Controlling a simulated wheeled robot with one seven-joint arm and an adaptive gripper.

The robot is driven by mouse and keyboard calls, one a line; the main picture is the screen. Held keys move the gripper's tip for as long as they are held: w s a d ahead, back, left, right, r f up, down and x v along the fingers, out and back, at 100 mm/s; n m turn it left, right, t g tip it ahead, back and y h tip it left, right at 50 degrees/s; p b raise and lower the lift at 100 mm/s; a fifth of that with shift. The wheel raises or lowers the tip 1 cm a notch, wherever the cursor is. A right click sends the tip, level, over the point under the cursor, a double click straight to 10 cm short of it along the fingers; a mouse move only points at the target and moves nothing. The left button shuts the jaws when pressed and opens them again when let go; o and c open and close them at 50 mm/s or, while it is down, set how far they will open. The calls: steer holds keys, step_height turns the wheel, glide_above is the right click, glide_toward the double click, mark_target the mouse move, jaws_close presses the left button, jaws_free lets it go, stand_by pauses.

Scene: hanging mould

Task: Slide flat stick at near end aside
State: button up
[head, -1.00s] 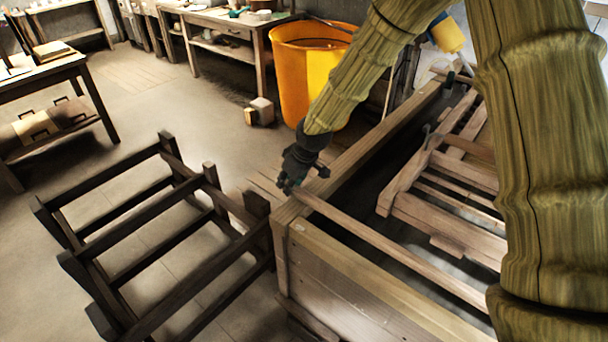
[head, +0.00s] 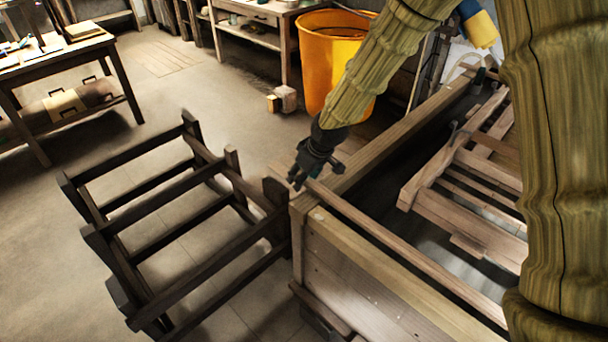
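The flat stick (head: 405,250) is a long, thin, light-brown strip. It lies across the near end of the open wooden trough (head: 345,240), close beside the end board's top edge. Its right end runs out of sight behind my arm. My dark gripper (head: 297,182) is at the stick's left end, by the trough's corner, pointing down and left. The fingertips are small and dark here. I cannot tell whether they grip the stick or only touch it, or whether they are open.
A slatted wooden frame (head: 470,212) is inside the trough. A dark wooden rack (head: 165,188) stands on the floor just left of the trough's corner. An orange bin (head: 322,55) and small blocks (head: 287,97) are behind. Open floor lies to the left.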

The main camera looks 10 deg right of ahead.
steer(key=shift+d, duration=0.15)
steer(key=shift+r, duration=0.2)
steer(key=v, duration=1.1)
steer(key=shift+r, duration=0.25)
steer(key=shift+d, duration=0.1)
